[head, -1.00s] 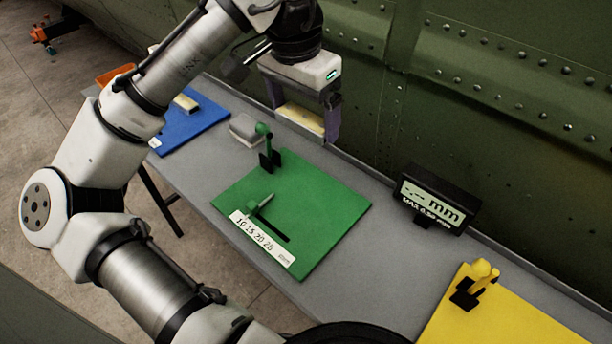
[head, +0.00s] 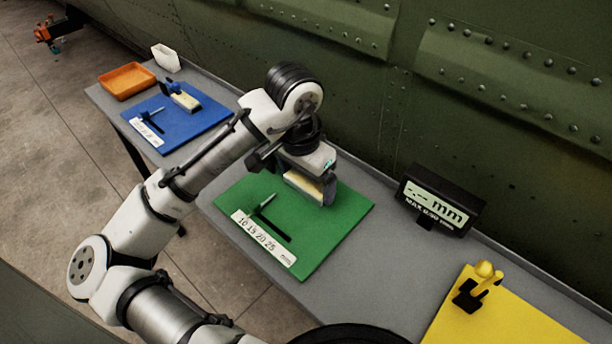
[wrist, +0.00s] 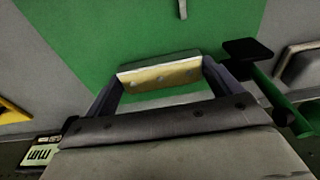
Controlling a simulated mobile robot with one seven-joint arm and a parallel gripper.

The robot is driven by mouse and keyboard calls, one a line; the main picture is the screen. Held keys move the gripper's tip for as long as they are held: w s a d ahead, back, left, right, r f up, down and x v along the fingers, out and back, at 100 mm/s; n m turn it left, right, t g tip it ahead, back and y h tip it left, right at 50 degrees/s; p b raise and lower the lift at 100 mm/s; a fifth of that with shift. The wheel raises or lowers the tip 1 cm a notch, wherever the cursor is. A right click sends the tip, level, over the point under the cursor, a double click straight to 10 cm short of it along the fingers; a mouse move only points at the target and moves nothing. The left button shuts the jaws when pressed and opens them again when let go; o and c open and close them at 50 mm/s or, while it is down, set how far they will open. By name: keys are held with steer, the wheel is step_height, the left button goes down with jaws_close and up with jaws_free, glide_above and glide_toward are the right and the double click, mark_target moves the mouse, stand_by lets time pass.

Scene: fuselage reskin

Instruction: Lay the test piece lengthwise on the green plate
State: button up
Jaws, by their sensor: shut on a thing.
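The test piece is a pale yellow block (head: 303,188) held between the fingers of my gripper (head: 309,189). In the wrist view the test piece (wrist: 158,77) spans between the two dark fingers, with small dark spots along its face. The green plate (head: 335,235) lies on the grey bench below, with a slot, a peg and a number strip at its left. My gripper is over the plate's far part. I cannot tell if the block touches the plate. The plate's green clamp post (wrist: 270,90) stands beside my gripper in the wrist view; my arm hides it in the head view.
A blue plate (head: 200,128) with another pale block, an orange tray (head: 127,81) and a white container (head: 166,57) are at the far left. A black mm display (head: 436,204) stands right of the green plate. A yellow plate (head: 510,318) is at lower right. The riveted green fuselage rises behind.

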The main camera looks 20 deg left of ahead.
mark_target(301, 195)
steer(key=shift+f, duration=0.1)
steer(key=o, duration=0.7)
steer(key=r, duration=0.4)
steer(key=s+r, duration=0.1)
steer(key=r, duration=0.7)
steer(key=shift+s+a+r, duration=0.15)
steer(key=shift+s+a, duration=0.05)
steer(key=shift+a, duration=0.05)
